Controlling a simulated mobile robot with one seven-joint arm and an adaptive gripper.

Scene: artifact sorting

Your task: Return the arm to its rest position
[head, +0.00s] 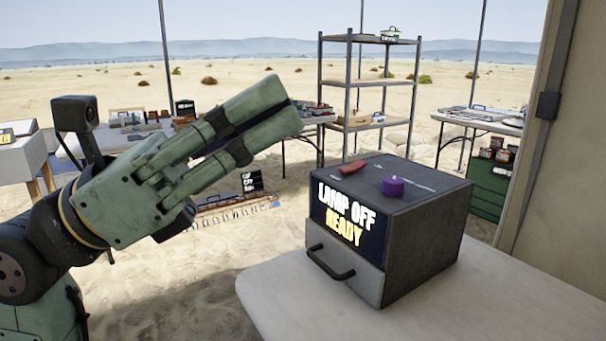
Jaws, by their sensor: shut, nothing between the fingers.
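My gripper (290,112) is at the end of my green arm, raised in the left half of the head view. Its two fingers lie close together, shut, with nothing held. It points up and to the right, apart from the dark box (425,225) on the white table (285,300). The box's front display (347,220) reads "LAMP OFF READY". Below it is a grey drawer front with a black handle (330,262); it looks closed. A purple cylinder (393,187) and a small red piece (353,167) lie on the box top.
A metal shelf rack (368,82) stands behind the box. A side table (480,118) with trays and a green cabinet (489,187) are at the right. A white table (30,160) stands at the far left. A tent wall (548,190) closes the right edge. Sand lies between the tables.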

